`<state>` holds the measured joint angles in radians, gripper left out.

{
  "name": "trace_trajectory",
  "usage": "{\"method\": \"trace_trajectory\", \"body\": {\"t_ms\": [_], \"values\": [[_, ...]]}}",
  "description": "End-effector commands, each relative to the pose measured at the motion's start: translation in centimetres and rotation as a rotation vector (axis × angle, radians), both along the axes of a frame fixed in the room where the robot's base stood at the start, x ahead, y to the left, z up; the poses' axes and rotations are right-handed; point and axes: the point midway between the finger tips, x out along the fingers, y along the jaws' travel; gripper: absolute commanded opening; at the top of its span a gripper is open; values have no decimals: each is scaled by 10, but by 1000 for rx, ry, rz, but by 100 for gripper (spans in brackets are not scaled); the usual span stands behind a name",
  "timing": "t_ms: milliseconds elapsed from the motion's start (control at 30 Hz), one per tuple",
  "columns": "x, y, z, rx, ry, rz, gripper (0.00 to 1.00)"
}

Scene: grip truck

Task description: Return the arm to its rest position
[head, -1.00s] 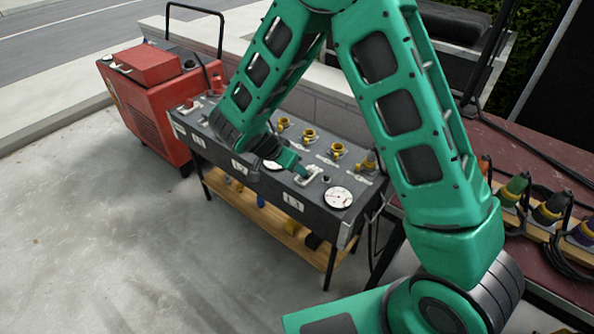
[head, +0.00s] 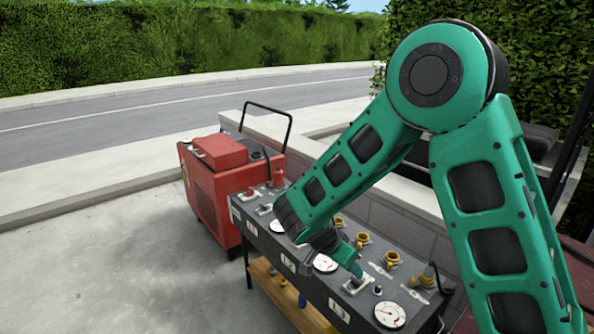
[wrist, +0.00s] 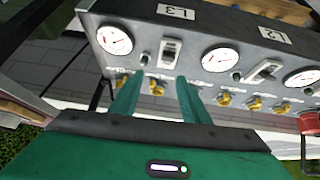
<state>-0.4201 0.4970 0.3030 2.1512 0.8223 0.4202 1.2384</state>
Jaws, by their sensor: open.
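My green arm reaches down from the upper right of the head view. My gripper (head: 357,270) is at its end, low over the top of the grey control panel (head: 312,291), close to the switch in the L3 section. In the wrist view my gripper (wrist: 157,80) has its two green fingers apart, with nothing held between them. The L3 switch (wrist: 170,52) lies just past the fingertips. Whether the fingertips touch it I cannot tell.
The panel carries dials, switches and yellow connectors (head: 392,259) around the gripper. A red machine (head: 220,190) with a black handle stands at its left end. A low wall (head: 405,215) runs behind the panel. Open concrete (head: 110,265) lies to the left.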

Motion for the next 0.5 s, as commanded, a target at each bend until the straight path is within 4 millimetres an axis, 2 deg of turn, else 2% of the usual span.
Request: {"method": "trace_trajectory", "body": {"t_ms": [33, 167, 267, 400, 500], "values": [[-2, -18, 12, -2, 12, -9, 42], [-18, -71, 42, -3, 86, -10, 42], [-38, -110, 64, 9, 150, -6, 42], [-74, -158, 91, 42, 233, 9, 42], [-104, -187, 107, 79, 286, 26, 42]]}}
